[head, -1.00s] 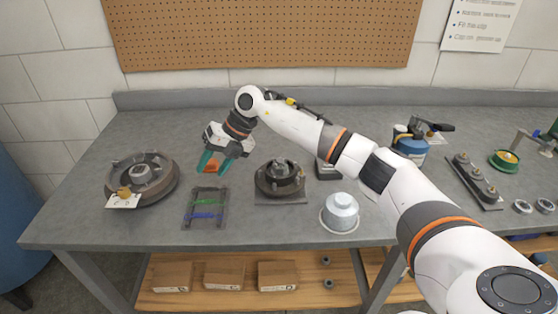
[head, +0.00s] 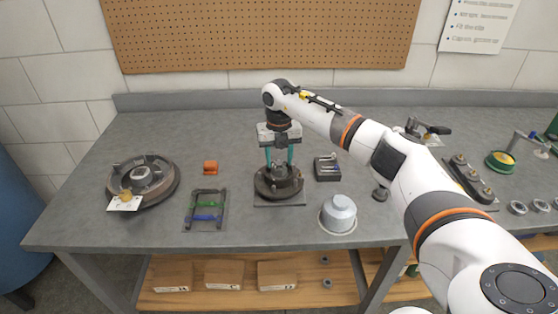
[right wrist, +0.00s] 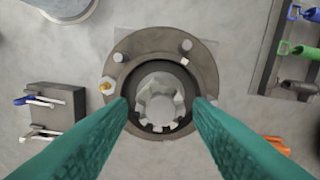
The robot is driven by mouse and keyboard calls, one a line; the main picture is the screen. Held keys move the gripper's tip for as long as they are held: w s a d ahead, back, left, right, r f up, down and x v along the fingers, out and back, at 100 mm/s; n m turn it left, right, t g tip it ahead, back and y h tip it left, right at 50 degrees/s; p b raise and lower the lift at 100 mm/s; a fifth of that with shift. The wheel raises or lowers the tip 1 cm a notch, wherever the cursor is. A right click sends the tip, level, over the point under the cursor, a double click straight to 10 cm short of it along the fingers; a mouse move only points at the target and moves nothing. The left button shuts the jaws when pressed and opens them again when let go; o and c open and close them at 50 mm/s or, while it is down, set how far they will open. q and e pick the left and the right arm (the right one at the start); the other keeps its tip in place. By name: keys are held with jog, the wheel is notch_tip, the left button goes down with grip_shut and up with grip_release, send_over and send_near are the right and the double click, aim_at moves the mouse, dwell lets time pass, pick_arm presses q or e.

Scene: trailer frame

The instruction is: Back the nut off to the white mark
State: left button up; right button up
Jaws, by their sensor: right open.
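The grey castellated nut (right wrist: 160,98) sits in the middle of a dark round hub (right wrist: 118,72) in the right wrist view. A small white mark (right wrist: 184,61) shows on the hub face, up and right of the nut. In the head view the hub (head: 265,188) stands on a flat plate, its nut mostly hidden by my gripper. My right gripper (head: 280,166) points straight down over the hub, its teal fingers open. In the wrist view the fingertips stand on either side of the nut; I cannot tell whether they touch it. My left gripper is not in view.
An orange block (head: 210,167) lies left of the hub, behind a rack with green and blue tools (head: 191,222). A drum (head: 170,184) with a tag is far left. A silver cap (head: 340,210) and a small dark tool box (head: 327,168) are to the right.

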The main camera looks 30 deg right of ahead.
jog(key=shift+f, duration=1.2)
jog(key=c, duration=0.7)
jog(key=shift+n, duration=0.8)
jog(key=shift+r+n+b, duration=0.1)
jog(key=shift+n+b, duration=0.25)
jog(key=shift+n, duration=1.05)
jog(key=o, duration=0.7)
notch_tip(320, 180, up, 12)
jog(key=b, duration=0.2)
